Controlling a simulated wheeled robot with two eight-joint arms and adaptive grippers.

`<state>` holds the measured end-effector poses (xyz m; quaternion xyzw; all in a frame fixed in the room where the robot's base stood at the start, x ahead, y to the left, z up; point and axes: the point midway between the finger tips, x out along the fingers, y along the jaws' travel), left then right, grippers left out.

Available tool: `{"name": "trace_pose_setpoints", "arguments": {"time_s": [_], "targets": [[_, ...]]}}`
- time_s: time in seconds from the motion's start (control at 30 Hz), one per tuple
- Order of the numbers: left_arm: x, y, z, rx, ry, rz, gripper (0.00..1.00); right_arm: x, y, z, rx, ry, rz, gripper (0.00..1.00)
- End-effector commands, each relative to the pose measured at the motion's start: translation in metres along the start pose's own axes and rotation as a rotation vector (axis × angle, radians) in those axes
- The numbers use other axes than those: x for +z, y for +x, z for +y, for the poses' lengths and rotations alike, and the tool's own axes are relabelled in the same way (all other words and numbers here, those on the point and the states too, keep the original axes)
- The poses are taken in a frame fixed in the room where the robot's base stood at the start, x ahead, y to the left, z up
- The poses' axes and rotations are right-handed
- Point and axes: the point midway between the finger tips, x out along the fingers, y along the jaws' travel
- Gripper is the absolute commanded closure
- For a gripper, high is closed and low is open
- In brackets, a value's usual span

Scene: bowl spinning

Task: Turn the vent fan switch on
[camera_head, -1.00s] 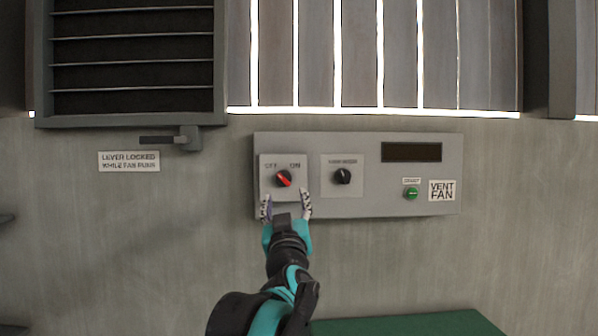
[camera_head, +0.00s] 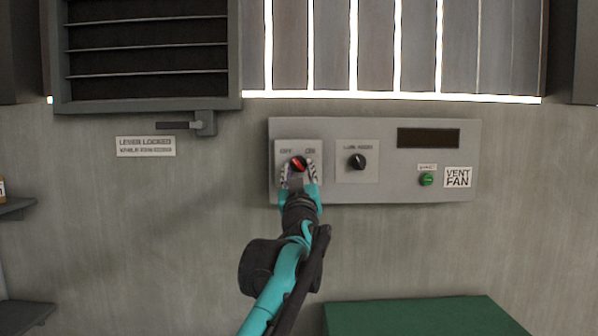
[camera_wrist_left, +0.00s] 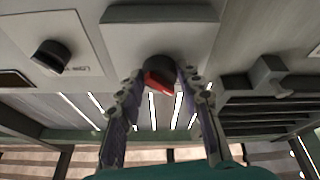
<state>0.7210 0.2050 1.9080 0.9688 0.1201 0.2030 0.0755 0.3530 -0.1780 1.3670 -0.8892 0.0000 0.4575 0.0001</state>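The vent fan switch is a black knob with a red mark (camera_head: 299,163) on a light plate lettered OFF at left and ON at right. It also shows in the left wrist view (camera_wrist_left: 159,74). My left gripper (camera_head: 299,172) is at the knob, one finger on each side. In the left wrist view the fingers (camera_wrist_left: 160,85) are apart, with the knob between their tips and narrow gaps beside it. The fingers partly cover the plate; I cannot tell exactly where the knob points. My right gripper is not in view.
A lever (camera_head: 190,124) sits below the louvred vent at upper left. A green surface (camera_head: 420,316) is below.

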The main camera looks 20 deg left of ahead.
Motion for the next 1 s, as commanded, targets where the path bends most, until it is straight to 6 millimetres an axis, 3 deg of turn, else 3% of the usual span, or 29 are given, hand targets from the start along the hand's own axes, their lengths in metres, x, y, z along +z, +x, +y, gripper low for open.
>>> {"name": "trace_pose_setpoints", "arguments": {"time_s": [0.47, 1.0], "targets": [[-0.001, 0.0, -0.001, 0.022, 0.055, -0.004, 0.93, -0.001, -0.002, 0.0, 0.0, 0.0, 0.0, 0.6], [-0.005, 0.002, -0.006, 0.183, 0.465, -0.036, 0.93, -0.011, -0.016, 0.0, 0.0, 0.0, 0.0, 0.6]]}}
